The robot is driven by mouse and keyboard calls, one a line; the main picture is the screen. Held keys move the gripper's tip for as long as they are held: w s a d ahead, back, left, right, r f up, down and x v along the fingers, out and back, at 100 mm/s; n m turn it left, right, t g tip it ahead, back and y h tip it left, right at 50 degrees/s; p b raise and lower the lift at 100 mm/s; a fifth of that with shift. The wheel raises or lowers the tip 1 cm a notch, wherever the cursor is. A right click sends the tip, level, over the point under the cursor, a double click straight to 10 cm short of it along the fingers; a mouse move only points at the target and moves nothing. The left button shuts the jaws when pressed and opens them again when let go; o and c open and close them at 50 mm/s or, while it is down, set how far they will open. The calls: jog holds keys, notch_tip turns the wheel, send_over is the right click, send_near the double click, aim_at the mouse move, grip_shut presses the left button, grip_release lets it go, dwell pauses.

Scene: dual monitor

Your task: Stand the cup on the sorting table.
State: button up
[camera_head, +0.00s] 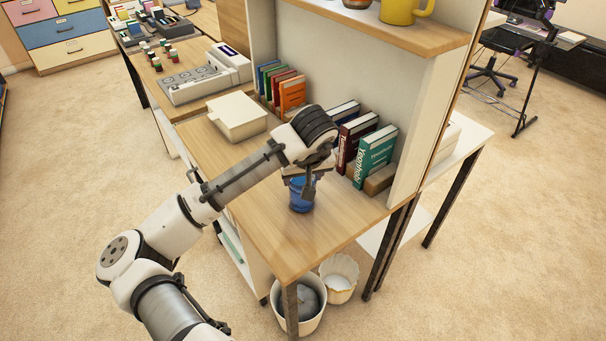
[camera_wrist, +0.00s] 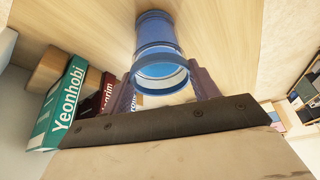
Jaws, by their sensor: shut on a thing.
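A blue cup (camera_head: 301,198) is upright at the near part of a wooden desk (camera_head: 285,238), in front of a row of books. In the wrist view the cup (camera_wrist: 158,40) sits between my two purple-grey fingers, its open rim toward the camera. My gripper (camera_head: 302,184) reaches down from above and is shut on the cup near its rim. It also shows in the wrist view (camera_wrist: 164,88). I cannot tell whether the cup's base touches the desk. Which surface is the sorting table is not marked.
Books (camera_head: 374,156) stand right behind the cup, under a shelf (camera_head: 400,34) with a yellow mug (camera_head: 401,11). A white box (camera_head: 237,116) lies on the desk to the left. Small items stand on a table further back left. Bins (camera_head: 339,279) are below. The desk's front is clear.

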jog(key=o, duration=1.7)
jog(key=shift+c, duration=0.2)
jog(key=v, duration=1.2)
jog(key=shift+r, duration=0.15)
